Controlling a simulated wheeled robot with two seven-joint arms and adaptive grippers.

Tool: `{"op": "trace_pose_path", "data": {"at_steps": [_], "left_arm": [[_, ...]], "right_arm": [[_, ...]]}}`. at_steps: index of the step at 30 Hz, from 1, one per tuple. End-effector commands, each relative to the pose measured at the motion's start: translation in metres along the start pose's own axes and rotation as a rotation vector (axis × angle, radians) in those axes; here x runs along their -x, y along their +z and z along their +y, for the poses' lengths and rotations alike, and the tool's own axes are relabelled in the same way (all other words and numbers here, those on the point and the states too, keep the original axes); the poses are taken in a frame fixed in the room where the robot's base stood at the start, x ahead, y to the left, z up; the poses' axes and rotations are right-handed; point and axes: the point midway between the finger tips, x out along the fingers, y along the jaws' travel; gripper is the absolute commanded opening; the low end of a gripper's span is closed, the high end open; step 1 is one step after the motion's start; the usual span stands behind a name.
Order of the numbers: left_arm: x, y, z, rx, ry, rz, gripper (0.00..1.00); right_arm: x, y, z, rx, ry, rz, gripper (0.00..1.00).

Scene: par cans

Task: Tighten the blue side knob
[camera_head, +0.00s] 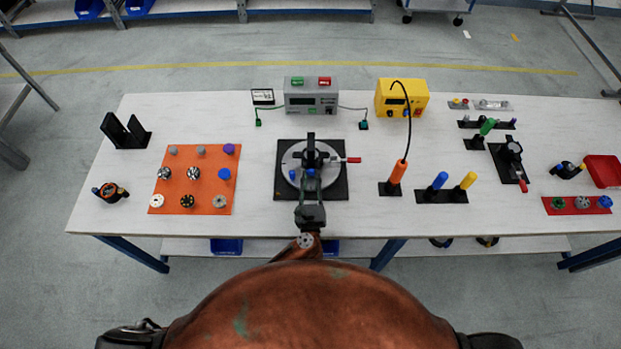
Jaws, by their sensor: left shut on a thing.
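A round grey fixture (289,158) sits on a black square base plate (340,188) at the table's middle. It carries a black clamp (311,150) with a red handle (350,160) pointing right. My right gripper is out of view.
An orange mat (183,204) with several knobs lies left. A grey meter box (311,96) and a yellow box (402,97) stand behind. Right are an orange-handled tool (397,172), blue (439,181) and yellow (468,180) handles, another clamp (511,154) and a red bin (603,170).

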Motion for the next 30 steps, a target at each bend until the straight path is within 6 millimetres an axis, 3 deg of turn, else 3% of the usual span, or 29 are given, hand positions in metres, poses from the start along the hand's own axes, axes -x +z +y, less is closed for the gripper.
{"op": "trace_pose_path", "data": {"at_steps": [30], "left_arm": [[0.001, 0.0, 0.0, -0.596, 0.001, 0.003, 0.0]], "right_arm": [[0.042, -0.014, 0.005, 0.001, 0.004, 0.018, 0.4]]}}
